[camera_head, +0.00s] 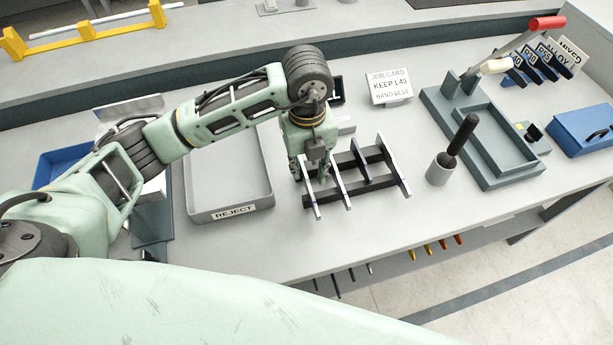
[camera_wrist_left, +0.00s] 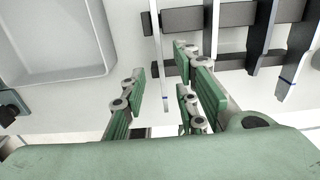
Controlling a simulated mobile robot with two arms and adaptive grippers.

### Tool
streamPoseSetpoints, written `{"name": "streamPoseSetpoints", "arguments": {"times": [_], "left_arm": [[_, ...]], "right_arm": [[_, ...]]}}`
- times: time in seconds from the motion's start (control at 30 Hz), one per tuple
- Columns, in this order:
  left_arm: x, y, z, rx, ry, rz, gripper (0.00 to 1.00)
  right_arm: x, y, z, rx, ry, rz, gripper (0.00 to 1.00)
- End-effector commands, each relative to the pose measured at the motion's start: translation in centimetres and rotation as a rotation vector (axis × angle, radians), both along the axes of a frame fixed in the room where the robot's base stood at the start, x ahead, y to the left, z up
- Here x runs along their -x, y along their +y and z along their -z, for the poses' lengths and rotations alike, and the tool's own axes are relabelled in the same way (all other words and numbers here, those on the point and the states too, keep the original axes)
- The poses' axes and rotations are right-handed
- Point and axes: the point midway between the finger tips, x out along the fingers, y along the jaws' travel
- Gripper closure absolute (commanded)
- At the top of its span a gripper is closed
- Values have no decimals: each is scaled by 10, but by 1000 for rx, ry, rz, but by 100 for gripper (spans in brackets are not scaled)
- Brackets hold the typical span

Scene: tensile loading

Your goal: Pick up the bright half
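A dark rack (camera_head: 378,182) on the bench holds several thin strips across its two rails, some bright and some dark. The leftmost bright strip (camera_head: 308,197) is partly hidden by my left gripper (camera_head: 311,168), which points down over the rack's left end. In the left wrist view, my left gripper (camera_wrist_left: 165,80) is open, with green-padded fingers apart. A narrow bright strip (camera_wrist_left: 157,45) shows between them, and I see no finger closed on it. Another strip with a blue mark (camera_wrist_left: 289,80) lies farther right. I cannot tell which strip is the bright half. My right gripper is out of view.
A grey REJECT tray (camera_head: 230,212) stands left of the rack. A grey cup with a black-handled tool (camera_head: 440,168) and a green lever fixture (camera_head: 485,150) stand to the right. A job card (camera_head: 388,87) reads "KEEP L40" and "BAND BLUE". The bench's front strip is clear.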

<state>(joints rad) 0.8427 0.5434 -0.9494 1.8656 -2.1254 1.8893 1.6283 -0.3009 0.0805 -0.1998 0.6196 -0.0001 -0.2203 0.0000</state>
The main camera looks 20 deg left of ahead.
Motion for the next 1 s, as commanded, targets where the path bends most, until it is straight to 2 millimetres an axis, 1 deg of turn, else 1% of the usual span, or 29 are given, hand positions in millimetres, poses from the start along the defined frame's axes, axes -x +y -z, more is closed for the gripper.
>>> {"name": "streamPoseSetpoints", "arguments": {"times": [0.03, 0.1, 0.23, 0.33, 0.53, 0.57, 0.87, 1.0], "left_arm": [[0, 1, 5, -3, 7, -2, 72], [-1, 1, 16, -3, 7, -2, 72], [-2, 0, 34, -1, 4, -2, 72], [-2, 0, 40, -2, 1, 0, 72], [-2, 0, 41, -1, 0, 1, 72], [-2, 0, 41, -1, 0, 0, 74], [-2, 0, 40, -1, 0, 0, 100], [-3, 0, 40, -1, -1, 0, 100]], "right_arm": [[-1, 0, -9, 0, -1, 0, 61], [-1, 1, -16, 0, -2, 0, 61], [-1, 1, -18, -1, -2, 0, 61], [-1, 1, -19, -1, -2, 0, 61], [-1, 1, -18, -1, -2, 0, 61], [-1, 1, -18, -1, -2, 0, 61], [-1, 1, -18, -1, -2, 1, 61], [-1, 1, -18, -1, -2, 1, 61]]}}
